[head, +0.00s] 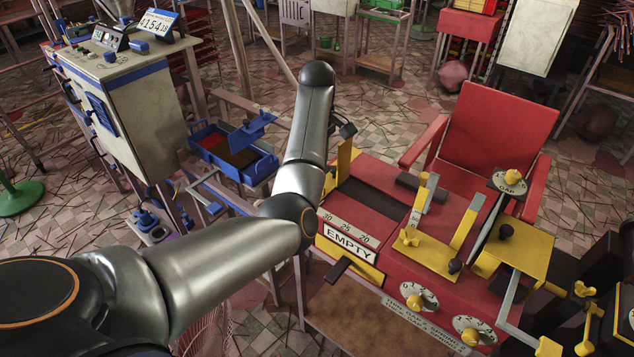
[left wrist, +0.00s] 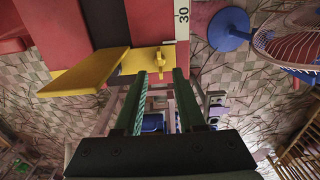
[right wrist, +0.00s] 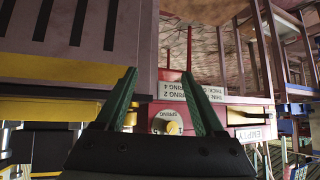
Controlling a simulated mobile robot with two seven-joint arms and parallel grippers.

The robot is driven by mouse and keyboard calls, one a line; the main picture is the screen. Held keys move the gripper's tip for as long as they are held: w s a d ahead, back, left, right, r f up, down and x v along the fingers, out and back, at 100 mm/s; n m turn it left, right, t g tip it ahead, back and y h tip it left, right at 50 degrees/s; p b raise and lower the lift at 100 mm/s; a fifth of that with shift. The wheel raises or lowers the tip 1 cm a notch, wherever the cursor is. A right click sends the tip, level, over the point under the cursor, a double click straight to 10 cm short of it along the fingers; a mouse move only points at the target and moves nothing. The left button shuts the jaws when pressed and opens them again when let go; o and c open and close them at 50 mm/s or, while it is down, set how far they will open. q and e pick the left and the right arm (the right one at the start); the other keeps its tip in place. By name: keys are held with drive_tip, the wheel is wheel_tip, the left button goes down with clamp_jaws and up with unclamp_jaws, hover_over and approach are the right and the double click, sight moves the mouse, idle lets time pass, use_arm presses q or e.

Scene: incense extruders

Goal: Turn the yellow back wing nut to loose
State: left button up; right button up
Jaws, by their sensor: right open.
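The yellow back wing nut (left wrist: 159,60) shows in the left wrist view, on a yellow plate (left wrist: 88,72) at the red machine's side by the "30" mark. My left gripper (left wrist: 159,76) is open. Its two green fingers point at the wing nut, one to each side, with nothing held; I cannot tell whether the tips reach past it. My right gripper (right wrist: 165,78) is open and empty, facing labels and a dial (right wrist: 171,122).
A second yellow wing nut (head: 408,238) sits on the machine's front plate. An "EMPTY" sign (head: 348,241) and yellow dials (head: 414,301) are on the red machine. A blue tray (head: 226,157) stands left of my arm. A red chair (head: 497,122) is behind.

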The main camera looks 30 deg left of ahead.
use_arm(q)
drive_tip(key=shift+f, duration=2.4)
clamp_jaws()
